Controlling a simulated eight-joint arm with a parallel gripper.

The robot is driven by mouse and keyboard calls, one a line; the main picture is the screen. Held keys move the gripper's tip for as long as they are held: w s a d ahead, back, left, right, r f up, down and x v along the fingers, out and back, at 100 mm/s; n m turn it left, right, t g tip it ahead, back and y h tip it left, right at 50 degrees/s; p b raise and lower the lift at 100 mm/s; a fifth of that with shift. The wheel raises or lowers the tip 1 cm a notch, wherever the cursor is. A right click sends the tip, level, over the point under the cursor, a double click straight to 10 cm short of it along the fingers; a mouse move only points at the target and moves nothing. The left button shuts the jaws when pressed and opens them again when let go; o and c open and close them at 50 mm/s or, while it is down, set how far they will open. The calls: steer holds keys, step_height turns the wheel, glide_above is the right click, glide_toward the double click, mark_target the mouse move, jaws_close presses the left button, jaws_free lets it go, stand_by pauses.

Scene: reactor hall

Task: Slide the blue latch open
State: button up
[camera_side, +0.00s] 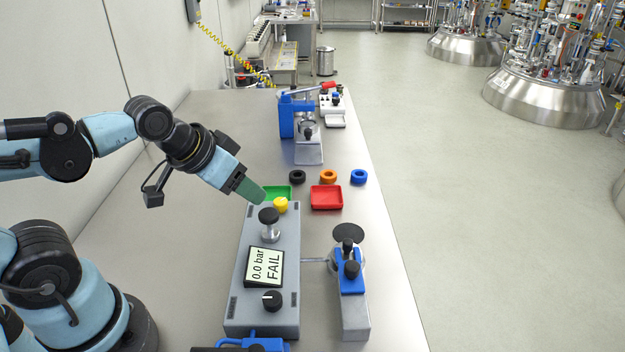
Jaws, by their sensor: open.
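A blue slide piece (353,287) with a black knob (351,270) on it sits on a narrow grey fixture (356,322) at the right front of the bench; it looks like the blue latch. A round black disc (348,233) stands just behind it. How far the slide is along its fixture I cannot tell. My gripper (252,191) is open, pointing down and right, above the far end of the grey test box. It is to the left of and behind the blue piece, well apart from it. No held object shows.
The grey test box (238,285) has a black knob (268,216), a yellow button (281,204) and a display (265,266) reading "0.0 bar FAIL".

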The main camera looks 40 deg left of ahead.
steer(key=w+d+r+g+h, duration=0.1)
steer(key=w+d+r+g, duration=0.3)
steer(key=d, duration=0.5)
steer(key=g+y, duration=0.1)
steer(key=g, duration=0.2)
glide_toward(353, 265)
step_height(353, 265, down, 8)
steer(key=shift+w+f, duration=0.1)
steer(key=shift+f, duration=0.15)
jaws_close()
